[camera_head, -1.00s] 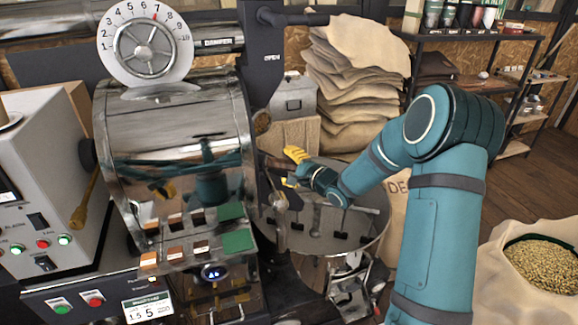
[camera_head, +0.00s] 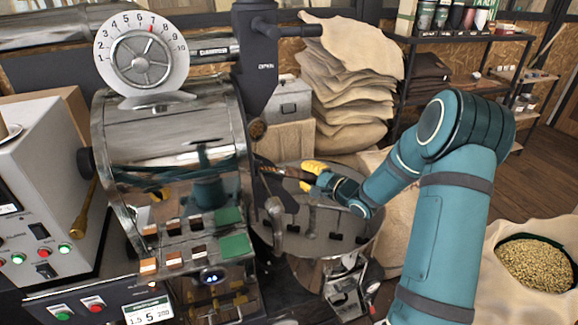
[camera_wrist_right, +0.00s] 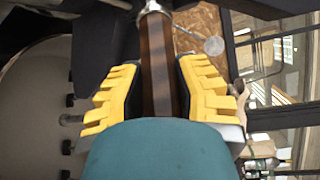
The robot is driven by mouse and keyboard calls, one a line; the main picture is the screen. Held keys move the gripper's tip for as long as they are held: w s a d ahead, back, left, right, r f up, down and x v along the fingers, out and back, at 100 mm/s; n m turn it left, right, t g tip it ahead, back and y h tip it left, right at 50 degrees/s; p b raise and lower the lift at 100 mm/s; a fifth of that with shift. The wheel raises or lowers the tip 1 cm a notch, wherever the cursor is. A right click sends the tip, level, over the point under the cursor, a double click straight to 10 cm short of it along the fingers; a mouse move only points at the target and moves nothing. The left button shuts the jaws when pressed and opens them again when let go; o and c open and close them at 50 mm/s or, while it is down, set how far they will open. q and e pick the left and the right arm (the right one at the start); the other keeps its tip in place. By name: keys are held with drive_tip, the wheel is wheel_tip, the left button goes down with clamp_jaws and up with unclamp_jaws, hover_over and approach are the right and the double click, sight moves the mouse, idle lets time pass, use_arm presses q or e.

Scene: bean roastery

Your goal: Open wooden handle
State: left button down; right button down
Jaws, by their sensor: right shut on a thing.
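The wooden handle (camera_head: 284,170) is a dark brown bar at the right side of the roaster's steel front, above the round cooling tray (camera_head: 268,228). It points out to the right. My right gripper (camera_head: 311,173) has yellow fingers and is at the handle's outer end. In the right wrist view the brown handle (camera_wrist_right: 158,75) runs between the two yellow fingers, with a metal collar at its far end. The right gripper (camera_wrist_right: 157,95) is shut on it. My left gripper is out of view.
The roaster's drum (camera_head: 165,125) and a grey control cabinet (camera_head: 35,180) fill the left. Stacked sacks (camera_head: 345,85) stand behind the tray. An open sack of beans (camera_head: 540,262) is at the lower right. Wooden floor is clear beyond it.

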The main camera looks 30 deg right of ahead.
drive_tip(key=s+d+p, duration=0.1)
drive_tip(key=s+d, duration=0.1)
drive_tip(key=shift+s+d, duration=0.4)
drive_tip(key=c, duration=0.6)
unclamp_jaws()
drive_tip(key=shift+w, duration=0.1)
drive_tip(key=v, duration=1.2)
drive_tip(key=shift+a, duration=0.1)
